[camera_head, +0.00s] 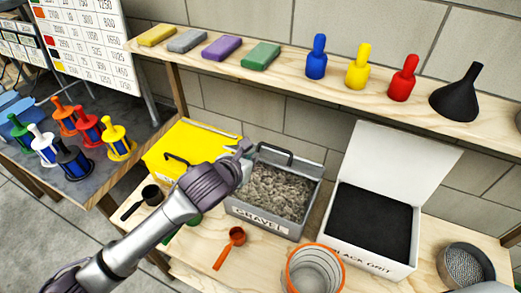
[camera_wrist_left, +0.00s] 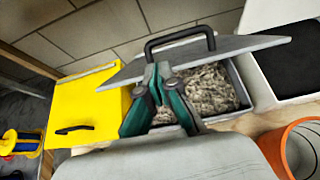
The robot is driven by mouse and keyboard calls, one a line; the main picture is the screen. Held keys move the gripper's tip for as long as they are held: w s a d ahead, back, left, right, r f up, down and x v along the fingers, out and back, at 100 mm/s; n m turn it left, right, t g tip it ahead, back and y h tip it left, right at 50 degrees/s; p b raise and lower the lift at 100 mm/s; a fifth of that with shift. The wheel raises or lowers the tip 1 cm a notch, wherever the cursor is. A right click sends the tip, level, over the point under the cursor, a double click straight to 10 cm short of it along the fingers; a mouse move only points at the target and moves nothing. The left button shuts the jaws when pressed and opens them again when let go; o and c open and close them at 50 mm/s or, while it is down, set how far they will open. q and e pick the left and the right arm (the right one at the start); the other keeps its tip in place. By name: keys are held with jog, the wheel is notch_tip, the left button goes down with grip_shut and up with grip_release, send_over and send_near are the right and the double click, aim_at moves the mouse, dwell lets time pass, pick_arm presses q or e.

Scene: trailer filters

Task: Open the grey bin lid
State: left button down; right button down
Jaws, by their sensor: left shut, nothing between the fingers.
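The grey bin (camera_head: 268,222), labelled GRAVEL, stands on the wooden bench, and grey gravel (camera_head: 280,188) shows inside it. In the left wrist view the grey lid (camera_wrist_left: 235,47) is a thin tilted plate across the back of the bin, off the gravel (camera_wrist_left: 208,88). Its black handle (camera_wrist_left: 180,37) stands above the plate; it also shows at the bin's back in the head view (camera_head: 274,150). My left gripper (camera_head: 243,147) is shut and empty at the bin's back left. Its fingertips (camera_wrist_left: 158,70) overlap the lid just below the handle; I cannot tell whether they touch. My right gripper is not in view.
A yellow bin (camera_head: 185,150) stands close on the left, and an open white BLACK GRIT box (camera_head: 400,245) on the right. An orange scoop (camera_head: 236,237) and an orange-rimmed container (camera_head: 314,270) are in front. A shelf (camera_head: 300,70) with bottles and blocks runs above.

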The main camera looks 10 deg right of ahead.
aim_at(261, 157)
pick_arm(q)
jog(key=p+x, duration=0.1)
jog(key=x, duration=0.6)
